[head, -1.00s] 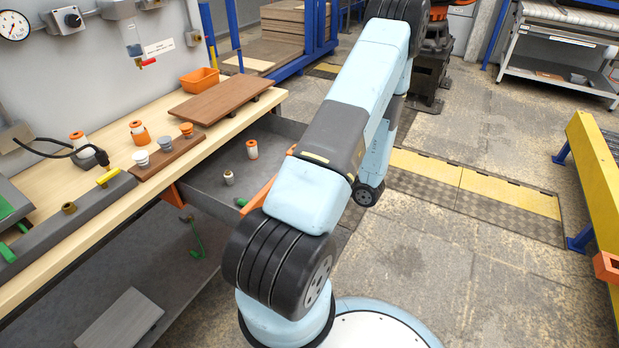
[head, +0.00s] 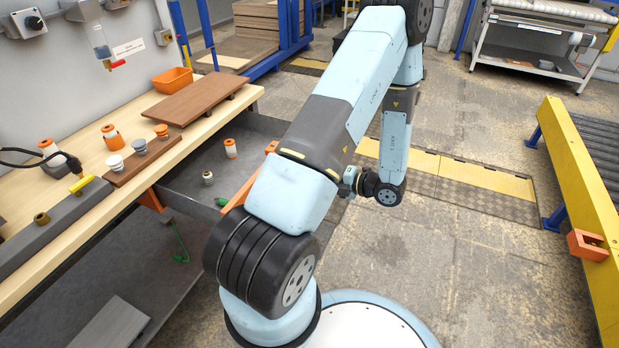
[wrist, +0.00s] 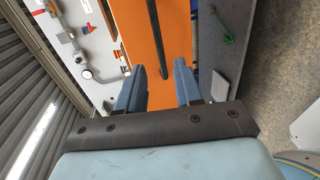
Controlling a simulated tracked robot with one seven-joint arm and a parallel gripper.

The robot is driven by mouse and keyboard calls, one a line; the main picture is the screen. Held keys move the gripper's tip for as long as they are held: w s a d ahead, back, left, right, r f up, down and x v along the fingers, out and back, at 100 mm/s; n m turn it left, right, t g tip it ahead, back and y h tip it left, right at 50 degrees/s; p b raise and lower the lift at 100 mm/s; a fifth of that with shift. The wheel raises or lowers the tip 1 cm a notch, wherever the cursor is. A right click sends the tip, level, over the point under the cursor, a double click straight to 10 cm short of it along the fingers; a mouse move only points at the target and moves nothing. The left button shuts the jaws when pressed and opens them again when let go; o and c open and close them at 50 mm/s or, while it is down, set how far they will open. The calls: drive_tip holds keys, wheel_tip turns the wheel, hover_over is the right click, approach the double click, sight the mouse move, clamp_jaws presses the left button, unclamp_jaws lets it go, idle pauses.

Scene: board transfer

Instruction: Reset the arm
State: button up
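My arm reaches up across the middle of the head view and folds back down at its far end. My wrist hangs above the floor, to the right of the bench's orange edge. The gripper itself is mostly hidden behind my arm in the head view. In the wrist view my gripper (wrist: 157,82) shows two blue fingers apart, with a clear gap and nothing held between them. An orange panel (wrist: 155,30) with a dark bar across it lies beyond the fingers, apart from them as far as I can tell.
The wooden bench (head: 95,205) on the left carries a brown board (head: 195,98), an orange bin (head: 173,80) and several small capped parts. A grey tray (head: 205,165) holds two small parts. A yellow-framed conveyor (head: 580,170) stands at right. The floor between is clear.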

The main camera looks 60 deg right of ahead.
drive_tip(key=shift+s+d+r, duration=0.1)
drive_tip(key=shift+s, duration=0.6)
drive_tip(key=w+a+r+n+g+y, duration=0.4)
drive_tip(key=w+a+r+n+g, duration=0.2)
drive_tip(key=w+a+r+n, duration=0.55)
drive_tip(key=w+a+r+n+g+y, duration=0.3)
drive_tip(key=w+a+r+n+g, duration=0.5)
drive_tip(key=n, duration=0.7)
drive_tip(key=s+a+r+n+t+h, duration=0.2)
drive_tip(key=s+a+r+n+h, duration=0.1)
drive_tip(key=a+r+n, duration=0.6)
drive_tip(key=s+a+r+n+t+h, duration=0.2)
drive_tip(key=a+r+n+h, duration=0.3)
drive_tip(key=a+r+n, duration=0.5)
drive_tip(key=shift+s+a+r+n+h, duration=0.45)
drive_tip(key=shift+a+n, duration=0.85)
drive_tip(key=shift+n, duration=2.35)
drive_tip(key=shift+s+f, duration=0.1)
drive_tip(key=shift+f, duration=0.1)
